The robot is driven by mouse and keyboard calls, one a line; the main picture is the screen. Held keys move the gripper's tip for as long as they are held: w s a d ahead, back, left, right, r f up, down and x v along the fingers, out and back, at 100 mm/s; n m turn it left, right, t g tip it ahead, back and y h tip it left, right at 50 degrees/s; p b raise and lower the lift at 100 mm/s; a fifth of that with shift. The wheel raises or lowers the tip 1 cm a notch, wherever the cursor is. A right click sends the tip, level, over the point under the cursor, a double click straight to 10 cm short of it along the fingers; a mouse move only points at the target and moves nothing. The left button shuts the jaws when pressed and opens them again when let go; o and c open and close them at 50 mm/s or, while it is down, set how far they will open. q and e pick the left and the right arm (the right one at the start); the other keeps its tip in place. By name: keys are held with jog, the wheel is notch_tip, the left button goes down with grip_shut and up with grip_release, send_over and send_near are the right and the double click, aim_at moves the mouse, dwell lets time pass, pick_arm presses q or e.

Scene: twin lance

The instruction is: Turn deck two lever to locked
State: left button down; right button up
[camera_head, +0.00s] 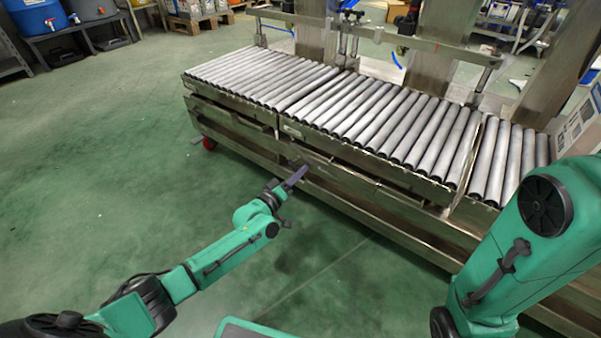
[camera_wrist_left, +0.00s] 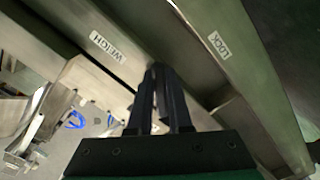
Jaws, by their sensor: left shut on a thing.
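The roller conveyor (camera_head: 300,84) has several deck sections with a steel frame below. My left gripper (camera_head: 299,176) reaches to the frame's front side, below the joint between the left and middle roller sections. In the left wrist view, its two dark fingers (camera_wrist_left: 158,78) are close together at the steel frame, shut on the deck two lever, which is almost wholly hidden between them. A WEIGH label (camera_wrist_left: 108,46) is left of the fingertips and a LOCK label (camera_wrist_left: 219,44) is to their right. The lever's exact angle cannot be told. My right gripper is outside both views.
A steel rail (camera_head: 375,33) runs along the conveyor's far side. A carton (camera_head: 578,125) stands at the right end. The green floor (camera_head: 130,140) left of the conveyor is clear.

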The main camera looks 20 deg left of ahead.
aim_at(299, 166)
pick_arm(q)
jog(key=shift+w+a+f+m+b, duration=0.2)
jog(key=shift+a+m, duration=0.25)
jog(key=shift+m, duration=1.2)
jog(key=shift+w+a+f+m+b, duration=0.15)
jog(key=shift+a+f+m, duration=0.2)
jog(key=shift+m, duration=1.35)
jog(key=shift+w+a+f+m, duration=0.2)
jog(key=shift+a+m, duration=0.3)
jog(key=shift+m, duration=1.15)
jog(key=c, duration=0.8)
grip_release()
jog(key=shift+a, duration=0.1)
jog(key=shift+c, duration=0.2)
jog(key=shift+s+r, duration=0.1)
